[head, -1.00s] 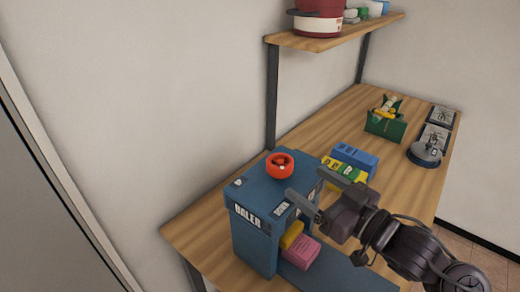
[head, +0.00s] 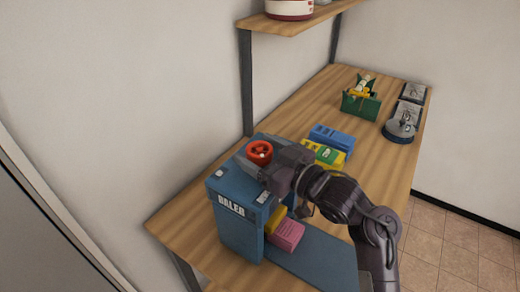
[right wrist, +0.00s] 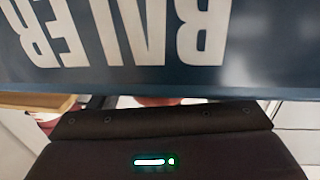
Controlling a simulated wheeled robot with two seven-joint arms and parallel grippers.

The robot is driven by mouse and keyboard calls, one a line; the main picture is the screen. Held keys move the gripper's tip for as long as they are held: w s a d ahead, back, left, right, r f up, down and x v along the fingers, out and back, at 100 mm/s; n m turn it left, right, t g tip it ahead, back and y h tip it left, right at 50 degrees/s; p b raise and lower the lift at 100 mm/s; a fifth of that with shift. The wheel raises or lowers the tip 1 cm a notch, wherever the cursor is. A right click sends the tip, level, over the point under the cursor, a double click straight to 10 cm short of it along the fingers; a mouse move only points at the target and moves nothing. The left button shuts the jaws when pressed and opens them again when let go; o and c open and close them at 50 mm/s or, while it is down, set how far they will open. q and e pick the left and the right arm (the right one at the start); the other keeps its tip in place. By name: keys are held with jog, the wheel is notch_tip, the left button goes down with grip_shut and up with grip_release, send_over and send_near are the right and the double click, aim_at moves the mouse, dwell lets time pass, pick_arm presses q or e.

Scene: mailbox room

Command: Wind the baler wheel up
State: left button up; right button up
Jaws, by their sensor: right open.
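The blue baler (head: 238,232) stands at the table's near left end, its BALER label facing forward. Its red-orange wheel (head: 259,149) sits on the top face. My right gripper (head: 250,158) is open at the baler's top, right by the wheel. One finger lies along the wheel's near side; the other finger is mostly hidden, so I cannot tell whether it touches the wheel. In the right wrist view the upside-down label of the baler (right wrist: 130,35) fills the top, close to the camera. My left gripper is not in view.
A yellow block (head: 275,219) and a pink block (head: 287,236) sit at the baler's opening. Blue (head: 332,138) and yellow-green (head: 325,154) packs lie behind my right arm. A green box (head: 361,103) stands farther back. A shelf (head: 290,22) overhangs the wall side.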

jog(key=c, duration=1)
jog(key=shift+o, duration=0.2)
jog(key=shift+w+r+n+g+y+p, duration=0.1)
jog(key=shift+r+n+g+y+p, duration=0.05)
jog(key=shift+n+g+y+p, duration=0.85)
jog(key=shift+n+g+p, duration=0.3)
jog(key=shift+g+p, duration=0.1)
jog(key=shift+g, duration=0.2)
jog(key=shift+d+n+g+y, duration=0.1)
jog(key=shift+n+g+y, duration=0.65)
jog(key=shift+g, duration=0.35)
jog(key=n+g, duration=0.1)
jog(key=n+g+y+b, duration=0.1)
jog(key=g, duration=0.1)
jog(key=shift+f+n+g+b, duration=0.25)
jog(key=shift+f+g+b, duration=0.05)
jog(key=n+g+b, duration=0.1)
jog(key=g+b, duration=0.1)
jog(key=shift+n+g, duration=0.4)
jog(key=shift+r+n+g+b, duration=0.15)
jog(key=shift+n+g+b, duration=0.55)
jog(key=shift+g, duration=0.3)
